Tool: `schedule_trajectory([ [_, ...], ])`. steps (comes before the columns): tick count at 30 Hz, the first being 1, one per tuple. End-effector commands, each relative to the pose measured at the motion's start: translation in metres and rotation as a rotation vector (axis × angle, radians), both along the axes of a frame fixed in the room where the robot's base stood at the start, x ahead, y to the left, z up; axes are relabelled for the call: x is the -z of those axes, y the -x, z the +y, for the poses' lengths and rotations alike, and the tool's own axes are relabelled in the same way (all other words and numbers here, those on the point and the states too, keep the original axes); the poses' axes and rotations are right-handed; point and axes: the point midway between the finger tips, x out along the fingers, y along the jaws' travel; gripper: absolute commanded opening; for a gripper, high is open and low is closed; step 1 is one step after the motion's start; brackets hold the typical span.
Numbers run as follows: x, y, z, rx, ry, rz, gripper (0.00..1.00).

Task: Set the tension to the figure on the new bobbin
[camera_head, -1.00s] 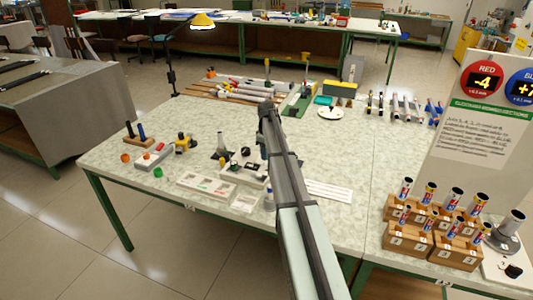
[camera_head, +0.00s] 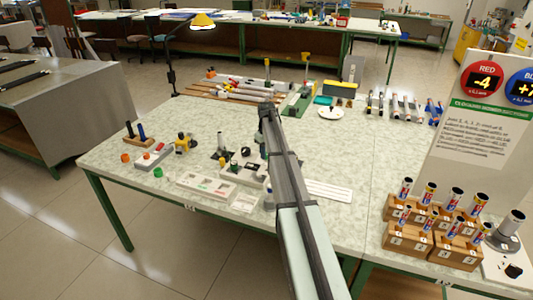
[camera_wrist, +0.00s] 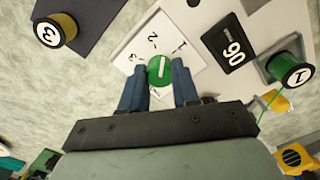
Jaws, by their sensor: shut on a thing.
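In the wrist view a green knob (camera_wrist: 159,71) with a white pointer line sits on a white plate (camera_wrist: 128,56) marked 1, 2 and 3. The two blue fingers of my gripper (camera_wrist: 160,82) are shut on it, one on each side. The pointer stands close to upright in this view. A black display (camera_wrist: 231,50) beside the plate shows white digits that look like 90, or 06 if turned over. A green bobbin (camera_wrist: 291,70) marked 1 stands at the right, with green thread running from it. In the head view my arm covers much of this spot.
A yellow bobbin (camera_wrist: 55,30) marked 3 stands on a dark pad at upper left of the wrist view. Wooden blocks with tubes (camera_head: 408,238) and a sign (camera_head: 485,115) stand at the right.

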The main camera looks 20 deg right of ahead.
Motion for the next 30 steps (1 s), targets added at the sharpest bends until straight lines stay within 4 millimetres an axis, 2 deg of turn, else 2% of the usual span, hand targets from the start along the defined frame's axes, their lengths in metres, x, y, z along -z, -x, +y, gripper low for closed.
schedule_trajectory([
  [15,0.0,0.0007,0.0002,0.455,-0.001,0.001,0.0],
  [21,0.0001,0.0008,0.0001,0.575,0.0,0.001,0.0],
  [30,0.0001,0.0009,0.0001,0.665,0.0,0.002,0.0],
])
